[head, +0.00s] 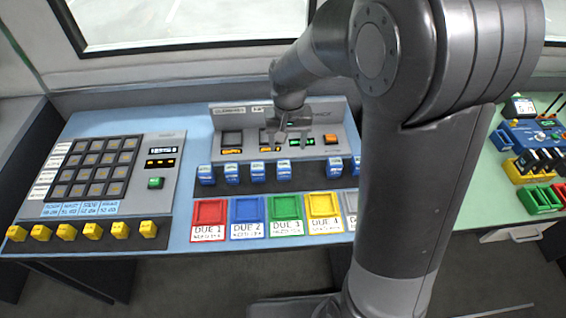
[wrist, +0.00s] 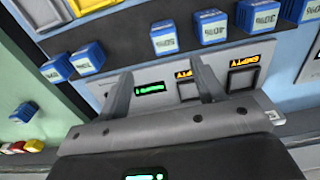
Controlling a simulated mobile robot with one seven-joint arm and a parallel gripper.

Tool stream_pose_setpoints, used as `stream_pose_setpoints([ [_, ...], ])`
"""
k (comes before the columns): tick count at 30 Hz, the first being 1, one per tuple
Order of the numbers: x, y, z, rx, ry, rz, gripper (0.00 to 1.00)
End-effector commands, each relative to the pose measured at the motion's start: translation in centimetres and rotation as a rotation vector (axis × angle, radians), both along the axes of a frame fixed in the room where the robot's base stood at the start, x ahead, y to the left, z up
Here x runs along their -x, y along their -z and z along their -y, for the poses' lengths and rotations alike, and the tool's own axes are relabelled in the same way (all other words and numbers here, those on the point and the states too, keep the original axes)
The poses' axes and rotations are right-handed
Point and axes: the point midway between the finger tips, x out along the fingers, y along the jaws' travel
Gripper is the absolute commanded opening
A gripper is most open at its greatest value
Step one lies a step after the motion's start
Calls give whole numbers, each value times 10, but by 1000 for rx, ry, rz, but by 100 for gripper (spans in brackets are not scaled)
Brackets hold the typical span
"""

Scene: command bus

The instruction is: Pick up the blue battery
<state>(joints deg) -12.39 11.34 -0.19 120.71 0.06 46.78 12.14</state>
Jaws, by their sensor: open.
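Several blue batteries (head: 232,173) with white labels stand in a dark row along the front of the charger panel, with a gap right of the middle in the head view. The wrist view shows batteries (wrist: 165,37) beyond my fingers, and more (wrist: 88,57) at upper left. My gripper (head: 287,130) is over the sloped charger panel (head: 232,112), behind the row. In the wrist view my gripper (wrist: 163,84) is open, with nothing visible between its fingers. A green-lit display (wrist: 150,88) shows between the fingers. My gripper's body hides part of the panel.
Colored trays (head: 209,212) marked DUE line the front edge. A keypad panel (head: 97,165) and yellow blocks (head: 92,231) are at left. A green bench (head: 492,190) with a blue device (head: 530,134) is at right. My arm blocks the middle right.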

Motion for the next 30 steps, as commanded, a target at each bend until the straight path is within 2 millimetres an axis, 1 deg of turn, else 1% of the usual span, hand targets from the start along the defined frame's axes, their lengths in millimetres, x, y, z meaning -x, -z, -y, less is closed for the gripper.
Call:
stream_pose_setpoints([
  [1,-2,6,-3,2,-1,-10,62],
  [5,-5,17,-6,5,0,-21,62],
  [13,-4,57,-6,5,0,-24,62],
  [15,-4,64,-6,5,0,-23,62],
  [20,-3,75,-7,5,0,-22,62],
  [25,2,101,-10,6,0,-26,62],
  [27,1,110,-10,5,1,-23,62],
  [30,1,118,-10,5,1,-21,62],
])
